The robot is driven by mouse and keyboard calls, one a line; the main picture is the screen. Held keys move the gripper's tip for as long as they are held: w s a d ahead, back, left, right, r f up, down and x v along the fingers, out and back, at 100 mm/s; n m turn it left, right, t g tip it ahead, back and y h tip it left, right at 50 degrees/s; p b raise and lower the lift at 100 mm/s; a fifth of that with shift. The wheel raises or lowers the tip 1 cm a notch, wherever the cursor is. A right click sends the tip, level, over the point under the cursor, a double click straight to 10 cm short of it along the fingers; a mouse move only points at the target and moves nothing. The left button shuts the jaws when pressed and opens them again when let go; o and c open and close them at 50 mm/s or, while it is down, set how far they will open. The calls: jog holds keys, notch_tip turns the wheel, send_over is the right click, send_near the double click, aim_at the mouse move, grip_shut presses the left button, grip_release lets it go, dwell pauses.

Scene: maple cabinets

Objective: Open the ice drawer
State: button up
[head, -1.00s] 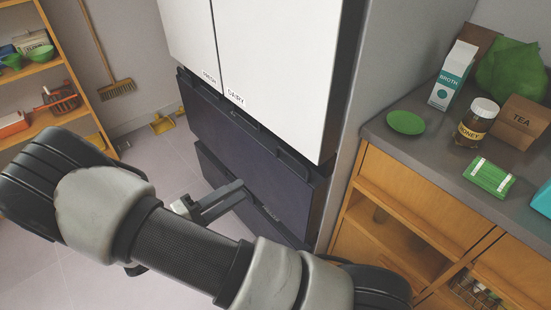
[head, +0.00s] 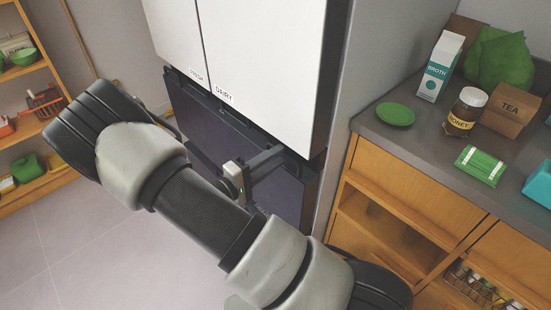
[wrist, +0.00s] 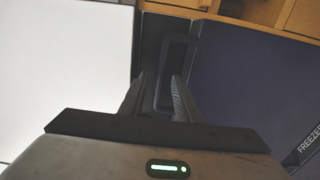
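The refrigerator has a dark upper drawer (head: 287,193) below its white doors, and the drawer also fills the right of the wrist view (wrist: 245,80). No ice label is readable on it. Its dark handle (wrist: 161,70) shows as a narrow loop near the white door's edge. My gripper (head: 272,158) is at the upper part of this drawer in the head view. In the wrist view, the fingers of my gripper (wrist: 160,80) are apart, with the handle's bar seen between them; contact is not clear. The drawer looks closed. My arm hides part of its front.
White doors (head: 255,65) labelled FRESH and DAIRY are above the drawer. A FREEZER label (wrist: 310,138) shows at the wrist view's right edge. A counter (head: 425,140) with groceries stands close on the right. Open floor (head: 100,250) lies at left.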

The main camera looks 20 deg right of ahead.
jog(key=shift+w+d, duration=0.15)
jog(key=shift+d, duration=0.2)
grip_shut()
jog(key=shift+a, duration=0.1)
